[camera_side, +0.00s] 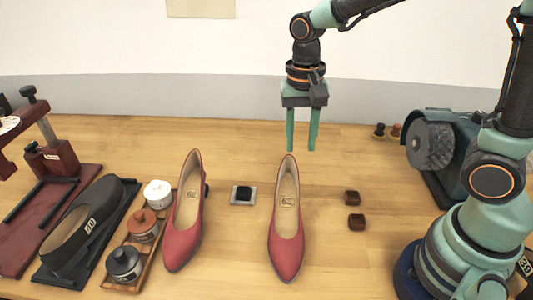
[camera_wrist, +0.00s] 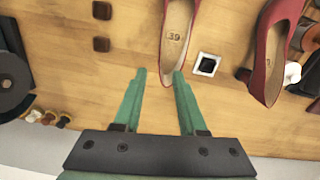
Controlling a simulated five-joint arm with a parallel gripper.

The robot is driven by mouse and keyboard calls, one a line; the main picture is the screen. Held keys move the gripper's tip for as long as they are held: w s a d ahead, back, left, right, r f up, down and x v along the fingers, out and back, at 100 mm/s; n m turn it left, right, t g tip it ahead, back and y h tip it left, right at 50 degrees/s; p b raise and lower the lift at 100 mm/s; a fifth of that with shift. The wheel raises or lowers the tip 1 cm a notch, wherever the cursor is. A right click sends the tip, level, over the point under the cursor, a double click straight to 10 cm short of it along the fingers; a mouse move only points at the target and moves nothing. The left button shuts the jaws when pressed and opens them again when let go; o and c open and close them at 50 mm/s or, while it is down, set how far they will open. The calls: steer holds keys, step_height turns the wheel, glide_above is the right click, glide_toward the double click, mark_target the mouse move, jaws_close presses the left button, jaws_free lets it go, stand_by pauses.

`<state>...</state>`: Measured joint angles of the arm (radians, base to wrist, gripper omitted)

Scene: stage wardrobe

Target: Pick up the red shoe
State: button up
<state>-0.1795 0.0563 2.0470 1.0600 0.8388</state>
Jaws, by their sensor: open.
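Two red shoes stand on the wooden table. In the side view one red shoe (camera_side: 287,240) is in the middle, toe toward the camera, and the other red shoe (camera_side: 184,225) is to its left. In the wrist view the middle red shoe (camera_wrist: 178,42) has its heel end close to the fingertips, with "39" on its insole. The left shoe (camera_wrist: 268,50) shows at the right there. My gripper (camera_side: 302,150) is open and empty, pointing down above the heel end of the middle shoe. Its two green fingers also show in the wrist view (camera_wrist: 159,72).
A small square dish with a black piece (camera_side: 243,194) lies between the shoes. A rack of lidded pots (camera_side: 142,224), a black shoe form (camera_side: 82,222) and a red press (camera_side: 45,165) stand left; a grinding machine (camera_side: 432,146) stands right.

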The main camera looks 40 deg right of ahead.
step_height(320, 180, down, 9)
steer(key=shift+f, duration=0.1)
jaws_close()
stand_by(0.4)
stand_by(1.4)
